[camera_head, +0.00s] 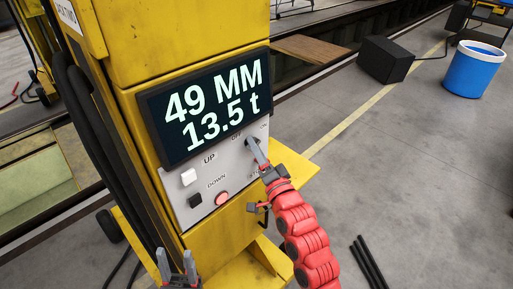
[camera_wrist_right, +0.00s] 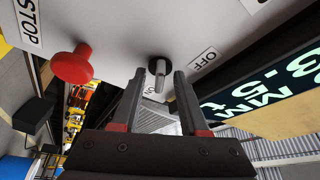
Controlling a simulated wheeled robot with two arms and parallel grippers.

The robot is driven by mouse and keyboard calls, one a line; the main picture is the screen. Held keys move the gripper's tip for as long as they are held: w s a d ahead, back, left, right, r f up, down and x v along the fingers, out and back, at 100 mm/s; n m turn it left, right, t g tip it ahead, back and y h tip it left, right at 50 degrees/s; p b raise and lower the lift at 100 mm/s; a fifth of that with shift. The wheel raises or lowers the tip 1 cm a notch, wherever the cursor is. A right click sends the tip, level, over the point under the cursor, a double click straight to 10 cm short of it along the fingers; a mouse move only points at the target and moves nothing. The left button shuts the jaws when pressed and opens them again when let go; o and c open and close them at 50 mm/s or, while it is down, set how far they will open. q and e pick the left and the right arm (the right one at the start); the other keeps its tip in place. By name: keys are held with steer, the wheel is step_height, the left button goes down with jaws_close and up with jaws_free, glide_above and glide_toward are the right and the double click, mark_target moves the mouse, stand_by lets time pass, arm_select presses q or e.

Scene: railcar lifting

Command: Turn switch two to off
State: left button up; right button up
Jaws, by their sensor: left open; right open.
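A grey control panel (camera_head: 228,180) is on the yellow lifting column, under the display. One toggle switch (camera_wrist_right: 159,78) with a dark round base and a grey lever shows in the right wrist view. No number on it is readable. An OFF label (camera_wrist_right: 203,59) is to its right there, and a partly hidden ON label (camera_wrist_right: 150,90) is by the lever's end. My right gripper (camera_wrist_right: 159,82) is open, one finger on each side of the lever, with gaps. My left gripper (camera_head: 176,262) is open and empty, low at the column.
The display (camera_head: 213,106) reads 49 MM, 13.5 t. The panel also has a white UP button (camera_head: 189,177), a black DOWN button (camera_head: 195,201) and a red button (camera_head: 222,199). A red STOP knob (camera_wrist_right: 72,65) sticks out near the switch. A blue bucket (camera_head: 473,70) stands far right.

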jaws_close()
steer(key=n+y+b, duration=0.2)
steer(key=n+b, duration=0.3)
steer(key=b, duration=0.6)
steer(key=n+g+y+b, duration=0.1)
steer(key=n+y+b, duration=0.2)
steer(key=n+b, duration=0.3)
steer(key=n+g+y+b, duration=0.1)
steer(key=n+b, duration=0.4)
steer(key=b, duration=1.2)
steer(key=shift+w+d+f+n+y, duration=0.2)
steer(key=shift+d+n+y, duration=0.1)
steer(key=shift+y, duration=0.4)
